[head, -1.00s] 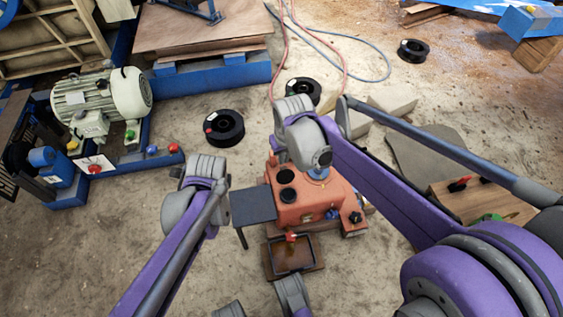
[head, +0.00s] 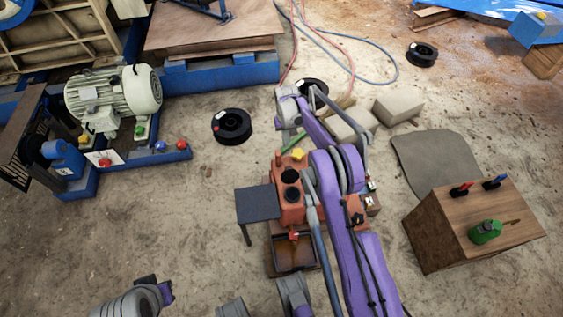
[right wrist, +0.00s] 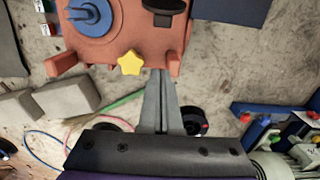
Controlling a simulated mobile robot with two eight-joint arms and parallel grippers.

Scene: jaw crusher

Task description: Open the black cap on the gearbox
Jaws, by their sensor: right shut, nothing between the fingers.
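The orange gearbox (head: 289,214) stands on the floor, partly covered by my right arm in the head view. Two round black parts, the upper black cap (head: 291,176) and the lower one (head: 292,195), sit on its top. A black cap (right wrist: 164,6) also shows at the top edge of the right wrist view, cut off by the frame. A yellow star knob (head: 298,154) is at the gearbox's far end and also shows in the wrist view (right wrist: 130,62). My right gripper (right wrist: 160,74) is shut and empty, its tips close beside the yellow knob. My left gripper is out of view.
A blue cap (right wrist: 90,14) is on the gearbox. A dark plate (head: 259,203) is left of it and an open tray (head: 296,255) in front. Grey blocks (head: 398,107) lie behind; a wooden control box (head: 440,225) stands right.

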